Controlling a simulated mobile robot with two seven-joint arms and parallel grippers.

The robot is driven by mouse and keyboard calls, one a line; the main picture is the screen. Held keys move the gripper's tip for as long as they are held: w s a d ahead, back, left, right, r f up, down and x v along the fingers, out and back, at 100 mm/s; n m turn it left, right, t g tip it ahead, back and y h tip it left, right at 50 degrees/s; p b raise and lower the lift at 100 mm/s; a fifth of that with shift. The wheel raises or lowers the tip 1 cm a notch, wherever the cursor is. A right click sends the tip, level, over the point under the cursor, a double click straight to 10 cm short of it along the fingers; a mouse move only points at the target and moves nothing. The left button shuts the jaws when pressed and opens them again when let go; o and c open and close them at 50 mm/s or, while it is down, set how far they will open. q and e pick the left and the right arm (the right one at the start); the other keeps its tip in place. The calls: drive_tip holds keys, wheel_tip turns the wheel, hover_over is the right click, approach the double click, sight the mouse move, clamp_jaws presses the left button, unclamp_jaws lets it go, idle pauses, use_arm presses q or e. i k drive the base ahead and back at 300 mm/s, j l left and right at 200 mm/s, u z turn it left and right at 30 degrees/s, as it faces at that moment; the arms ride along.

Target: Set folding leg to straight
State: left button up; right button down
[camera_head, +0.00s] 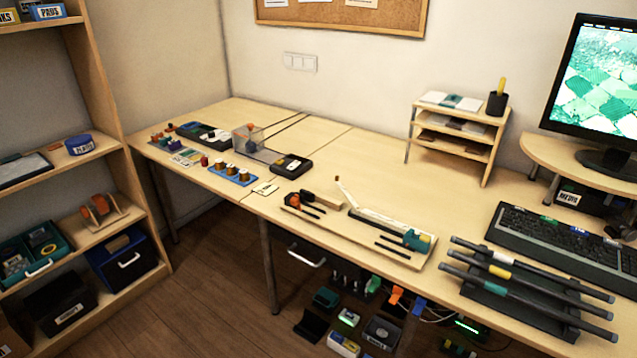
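A folding leg assembly lies on a wooden board (372,247) near the front of the desk. Its pale leg segment (346,194) tilts up and to the left from a joint near the board's back left, with a small brown tip at the top. The two segments form a bend, not one line. Neither my left nor my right gripper is in view.
Dark rods (530,285) rest on a black stand at the right front, beside a keyboard (565,240). A small shelf (453,140) stands behind. Bare desk lies behind the assembly.

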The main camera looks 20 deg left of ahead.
sight(356, 206)
drive_tip(key=j+u, duration=0.1)
drive_tip(key=u, duration=0.35)
drive_tip(key=i+u, duration=0.15)
drive_tip(key=u, duration=0.7)
drive_tip(key=i+l, duration=0.15)
drive_tip(key=i, duration=0.6)
drive_tip(key=i+l, duration=0.15)
drive_tip(key=i, duration=0.55)
